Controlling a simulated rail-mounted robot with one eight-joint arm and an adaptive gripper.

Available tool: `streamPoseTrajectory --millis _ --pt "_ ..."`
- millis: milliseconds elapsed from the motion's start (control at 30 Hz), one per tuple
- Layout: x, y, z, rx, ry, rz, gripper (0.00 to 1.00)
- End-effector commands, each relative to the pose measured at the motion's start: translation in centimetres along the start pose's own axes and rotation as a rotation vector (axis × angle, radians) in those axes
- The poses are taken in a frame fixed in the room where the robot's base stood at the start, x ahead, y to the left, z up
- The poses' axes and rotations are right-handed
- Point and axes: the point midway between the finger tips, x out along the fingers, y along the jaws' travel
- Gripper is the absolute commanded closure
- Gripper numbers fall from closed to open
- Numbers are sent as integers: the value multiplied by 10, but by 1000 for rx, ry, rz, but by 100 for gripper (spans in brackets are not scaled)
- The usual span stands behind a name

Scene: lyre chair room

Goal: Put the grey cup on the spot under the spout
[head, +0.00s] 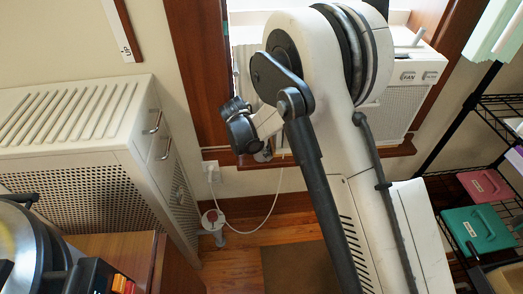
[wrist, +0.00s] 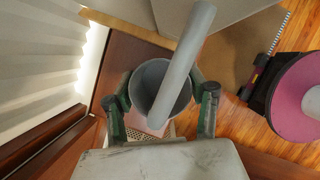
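The grey cup (wrist: 149,76) is in the middle of the wrist view, with its open mouth towards the camera. My gripper (wrist: 161,88) has one green and black finger on each side of the cup, and both seem to touch its wall. A long grey tube (wrist: 188,50), perhaps the spout, crosses over the cup's mouth. A pale pink patch (wrist: 153,128), perhaps the spot, partly shows below the cup, beside a perforated surface. In the head view my arm hides the cup and the spout.
A window unit (head: 408,104) stands behind my arm. A white perforated cabinet (head: 80,120) is on the left, and a wire shelf with a green case (head: 480,234) on the right. A white cable (head: 262,222) hangs above the wooden floor.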

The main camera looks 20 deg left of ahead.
Motion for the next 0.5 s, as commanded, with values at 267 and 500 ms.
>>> streamPoseTrajectory --millis 267,500 --pt "0 0 0 0 0 0 40" --pt "-17 0 1 -1 0 0 40"
